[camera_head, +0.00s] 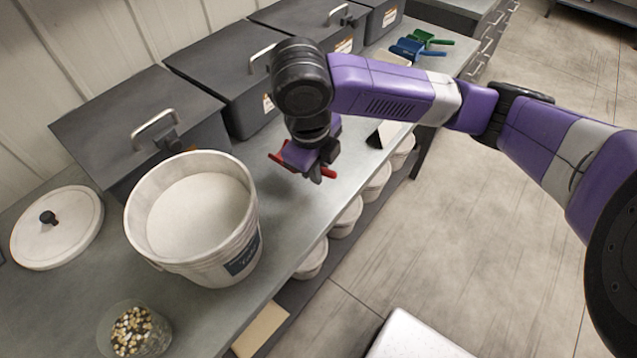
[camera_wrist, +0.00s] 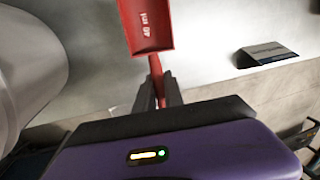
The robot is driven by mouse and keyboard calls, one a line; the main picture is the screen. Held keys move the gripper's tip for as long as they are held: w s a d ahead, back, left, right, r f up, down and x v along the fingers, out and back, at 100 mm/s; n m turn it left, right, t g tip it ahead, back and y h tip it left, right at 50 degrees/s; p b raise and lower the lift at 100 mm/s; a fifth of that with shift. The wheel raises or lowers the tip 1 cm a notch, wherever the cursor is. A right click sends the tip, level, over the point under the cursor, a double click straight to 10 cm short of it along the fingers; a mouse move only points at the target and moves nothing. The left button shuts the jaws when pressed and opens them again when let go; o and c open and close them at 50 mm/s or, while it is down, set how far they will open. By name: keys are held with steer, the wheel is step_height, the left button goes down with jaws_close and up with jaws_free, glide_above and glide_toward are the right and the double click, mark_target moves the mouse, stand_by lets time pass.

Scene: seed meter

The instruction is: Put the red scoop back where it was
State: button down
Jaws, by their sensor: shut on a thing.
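The red scoop (camera_wrist: 150,28) shows in the wrist view with its pan, marked "40 ml", pointing away from me. My gripper (camera_wrist: 157,98) is shut on its red handle. In the head view the scoop (camera_head: 328,173) is mostly hidden by my gripper (camera_head: 318,172), which is over the grey bench (camera_head: 255,165) to the right of the white bucket. I cannot tell whether the scoop touches the bench. A blue scoop (camera_head: 407,48) and a green scoop (camera_head: 424,36) lie at the far end of the bench.
The open white bucket (camera_head: 250,225) stands close to my gripper on the left. Grey lidded bins (camera_head: 150,120) line the wall. A round lid (camera_head: 75,245) and a glass of seeds (camera_head: 135,332) are at the left. A small dark sign (camera_head: 376,138) stands near the bench edge.

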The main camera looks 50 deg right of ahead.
mark_target(320, 192)
steer(key=shift+f, duration=2.35)
steer(key=shift+f+b, duration=0.2)
steer(key=shift+b, duration=0.1)
steer(key=c, duration=1.4)
jaws_free()
steer(key=shift+c, duration=0.2)
step_height(320, 192, up, 12)
steer(key=a+p, duration=0.1)
steer(key=a, duration=0.1)
steer(key=shift+s+a+p, duration=0.15)
steer(key=shift+a+p, duration=0.05)
steer(key=shift+p, duration=0.2)
steer(key=shift+r, duration=0.1)
